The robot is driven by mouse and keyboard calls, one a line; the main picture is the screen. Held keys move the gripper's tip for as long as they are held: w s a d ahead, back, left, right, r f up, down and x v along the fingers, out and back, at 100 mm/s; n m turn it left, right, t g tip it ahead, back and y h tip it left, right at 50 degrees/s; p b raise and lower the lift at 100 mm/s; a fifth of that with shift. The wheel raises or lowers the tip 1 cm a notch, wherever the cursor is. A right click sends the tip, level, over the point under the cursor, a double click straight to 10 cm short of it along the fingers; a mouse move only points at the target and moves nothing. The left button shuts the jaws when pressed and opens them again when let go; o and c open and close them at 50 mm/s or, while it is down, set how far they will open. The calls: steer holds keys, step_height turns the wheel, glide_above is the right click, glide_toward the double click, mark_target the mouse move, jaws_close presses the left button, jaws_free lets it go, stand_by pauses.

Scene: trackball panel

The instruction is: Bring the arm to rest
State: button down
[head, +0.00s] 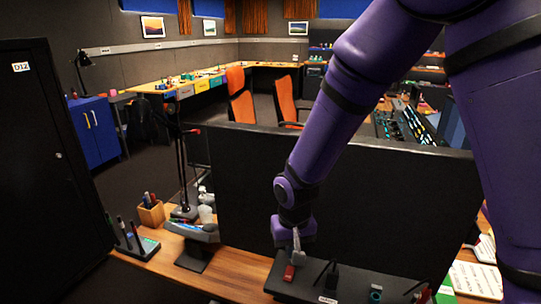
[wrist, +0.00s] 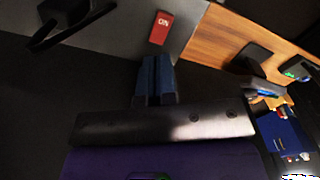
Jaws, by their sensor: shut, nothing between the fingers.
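My arm is purple and reaches down from the upper right in the head view. My gripper (head: 296,254) is at its lower end, over the left part of a dark panel (head: 345,285) on the wooden desk. In the wrist view its blue-grey fingers (wrist: 155,78) are together with nothing between them. A red piece marked "ON" (wrist: 160,28) lies just beyond the fingertips; it also shows in the head view (head: 289,273) right below the gripper. I cannot tell whether the fingertips touch it.
A wide black screen or partition (head: 245,175) stands behind the panel, close to my arm. A pen holder (head: 151,211), a lamp (head: 183,160) and a tilted stand (head: 193,245) are to the left. Papers (head: 470,280) lie at the right. A black cabinet (head: 50,160) is far left.

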steer(key=s+d+r+m+t, duration=0.1)
steer(key=s+d+r, duration=0.1)
steer(key=d+r, duration=0.65)
steer(key=s+d+r+t, duration=0.1)
steer(key=d+r, duration=0.4)
steer(key=r, duration=0.6)
steer(key=s+d+r+t, duration=0.1)
steer(key=s+d+r, duration=0.4)
steer(key=s, duration=0.3)
steer(key=s+d+r+m+t, duration=0.1)
steer(key=s+d+r+t, duration=0.1)
steer(key=s+d+r, duration=0.3)
steer(key=s, duration=0.2)
steer(key=shift+s+d, duration=0.25)
steer(key=shift+s, duration=0.15)
steer(key=shift+w+r, duration=0.1)
steer(key=shift+w, duration=0.05)
